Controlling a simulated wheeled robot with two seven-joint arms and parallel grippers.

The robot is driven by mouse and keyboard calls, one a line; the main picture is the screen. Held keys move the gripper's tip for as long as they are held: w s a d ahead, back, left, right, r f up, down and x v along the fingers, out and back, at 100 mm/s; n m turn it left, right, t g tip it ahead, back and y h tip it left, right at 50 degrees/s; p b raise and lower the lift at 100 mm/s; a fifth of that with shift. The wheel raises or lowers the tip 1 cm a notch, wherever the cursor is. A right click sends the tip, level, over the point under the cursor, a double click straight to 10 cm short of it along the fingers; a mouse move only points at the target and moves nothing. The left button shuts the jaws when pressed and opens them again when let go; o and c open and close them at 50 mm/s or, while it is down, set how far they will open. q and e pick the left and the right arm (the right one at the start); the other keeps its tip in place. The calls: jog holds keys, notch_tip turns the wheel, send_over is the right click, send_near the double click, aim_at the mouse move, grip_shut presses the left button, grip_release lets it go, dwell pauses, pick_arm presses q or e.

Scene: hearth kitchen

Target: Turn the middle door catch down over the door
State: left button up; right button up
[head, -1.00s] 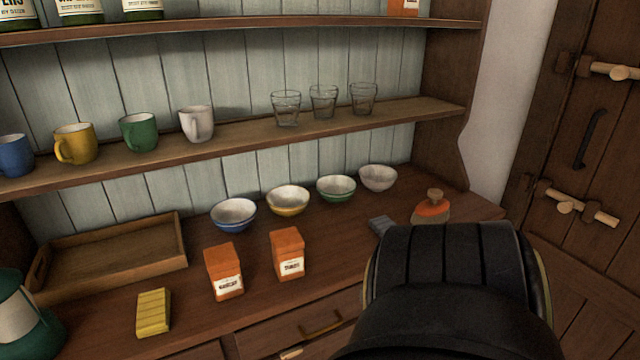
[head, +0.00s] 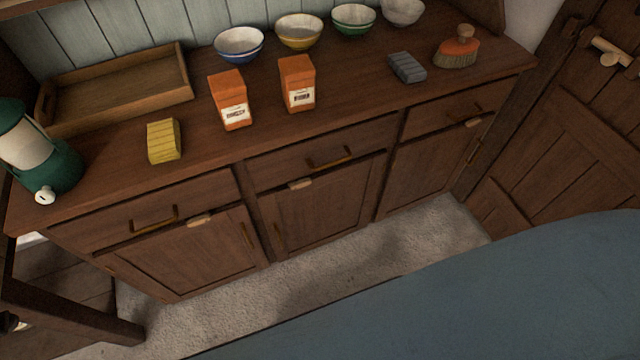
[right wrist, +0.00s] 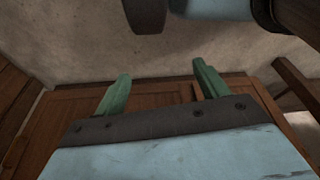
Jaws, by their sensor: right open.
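The middle door catch (head: 300,184) is a small pale wooden bar. It lies about level at the top edge of the middle cupboard door (head: 322,210), below the middle drawer's handle (head: 330,161). The middle door looks shut. My right gripper (right wrist: 160,76) shows only in the right wrist view, with its two green fingers apart and nothing between them. Brown wooden panelling (right wrist: 72,112) lies beyond the fingers; I cannot tell which part it is. A small paler strip shows beside the right-hand finger, too unclear to name. My left gripper is not in view.
Similar catches sit over the left door (head: 200,219) and right door (head: 473,122). The counter (head: 350,115) holds bowls, orange boxes, a yellow block, a tray (head: 120,92), a lantern (head: 38,165) and a brush (head: 457,50). Pale floor (head: 330,265) is free before the cupboards.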

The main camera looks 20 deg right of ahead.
jog(key=w+a+t+y+b, duration=0.1)
jog(key=w+a+t+b, duration=0.3)
jog(key=w, duration=0.6)
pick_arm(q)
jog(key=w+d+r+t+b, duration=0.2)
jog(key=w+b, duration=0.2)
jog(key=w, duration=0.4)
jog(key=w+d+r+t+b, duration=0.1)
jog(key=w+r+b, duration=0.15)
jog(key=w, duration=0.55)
pick_arm(e)
jog(key=m+t+h+b, duration=0.1)
jog(key=m+t+b, duration=0.1)
jog(key=t+b, duration=0.9)
send_near(302, 186)
jog(key=w+b, duration=0.2)
jog(key=w, duration=0.5)
jog(key=shift+a, duration=0.15)
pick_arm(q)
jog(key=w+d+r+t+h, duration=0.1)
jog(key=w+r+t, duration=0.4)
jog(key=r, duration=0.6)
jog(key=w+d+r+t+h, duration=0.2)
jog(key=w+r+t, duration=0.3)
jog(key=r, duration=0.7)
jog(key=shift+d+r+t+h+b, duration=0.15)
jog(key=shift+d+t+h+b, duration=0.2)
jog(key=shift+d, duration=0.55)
pick_arm(e)
jog(key=shift+w, duration=0.7)
